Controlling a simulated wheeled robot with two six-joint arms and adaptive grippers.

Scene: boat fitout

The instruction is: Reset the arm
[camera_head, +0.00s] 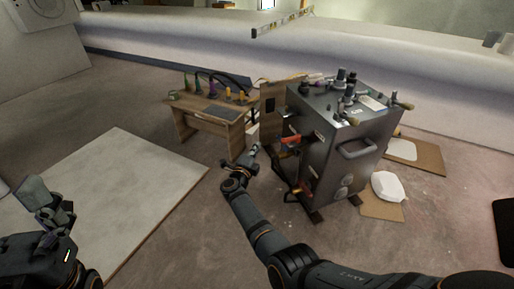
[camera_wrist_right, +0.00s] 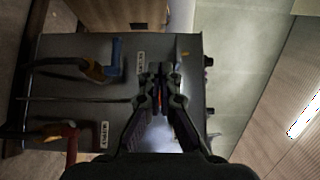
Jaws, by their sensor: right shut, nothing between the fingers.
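My right arm reaches in from the lower right of the head view. Its gripper (camera_head: 252,152) is beside the left face of a grey metal cabinet (camera_head: 345,165). In the right wrist view the right gripper (camera_wrist_right: 160,75) is shut and empty, its fingers together in front of the cabinet's panel (camera_wrist_right: 75,88). My left gripper (camera_head: 50,207) is at the lower left of the head view, over or near a pale floor sheet; whether its fingers are apart is unclear.
The cabinet side carries a blue-ended lever (camera_wrist_right: 117,58) and a red-orange handle (camera_wrist_right: 70,140). Valves and fittings crowd its top. A wooden bench (camera_head: 210,117) with small coloured tools stands behind. A white bundle (camera_head: 387,186) lies right of the cabinet. The pale floor sheet (camera_head: 130,190) is largely clear.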

